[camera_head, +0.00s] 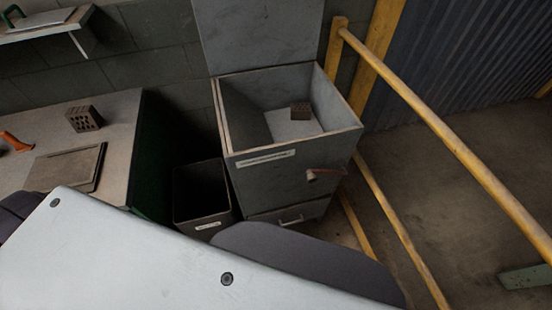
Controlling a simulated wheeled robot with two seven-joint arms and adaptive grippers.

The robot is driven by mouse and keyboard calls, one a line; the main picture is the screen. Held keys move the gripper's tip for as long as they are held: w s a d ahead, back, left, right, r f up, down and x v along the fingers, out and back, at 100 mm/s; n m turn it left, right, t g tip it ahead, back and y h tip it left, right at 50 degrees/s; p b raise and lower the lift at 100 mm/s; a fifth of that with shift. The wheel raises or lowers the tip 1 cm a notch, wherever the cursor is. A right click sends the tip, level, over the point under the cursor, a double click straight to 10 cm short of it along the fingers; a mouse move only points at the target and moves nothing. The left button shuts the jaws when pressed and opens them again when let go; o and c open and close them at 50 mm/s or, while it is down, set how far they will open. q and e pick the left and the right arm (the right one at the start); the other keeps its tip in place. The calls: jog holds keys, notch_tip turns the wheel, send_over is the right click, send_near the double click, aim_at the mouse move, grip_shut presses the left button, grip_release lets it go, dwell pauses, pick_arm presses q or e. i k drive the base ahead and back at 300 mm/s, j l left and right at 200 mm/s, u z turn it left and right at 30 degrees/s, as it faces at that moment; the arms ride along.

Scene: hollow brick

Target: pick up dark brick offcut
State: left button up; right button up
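A small dark brown brick piece (300,110) with holes in its face lies inside an open grey chest (300,168), near its back right inner corner. Another dark brick (85,118) with several holes sits on the grey worktop (118,110) at the left. I cannot tell for sure which of the two is the dark brick offcut. Neither of my grippers shows. A large pale panel and dark rounded parts, which look like my own body, fill the bottom of the view and hide what is under them.
The chest's lid (258,35) stands raised behind it. A black open bin (202,192) stands between chest and worktop. A dark flat board (66,168) and an orange-handled tool (15,141) lie on the worktop. A yellow railing (450,137) runs along the right, with bare floor beyond.

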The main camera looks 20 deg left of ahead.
aim_at(84, 119)
jog(key=u, duration=2.2)
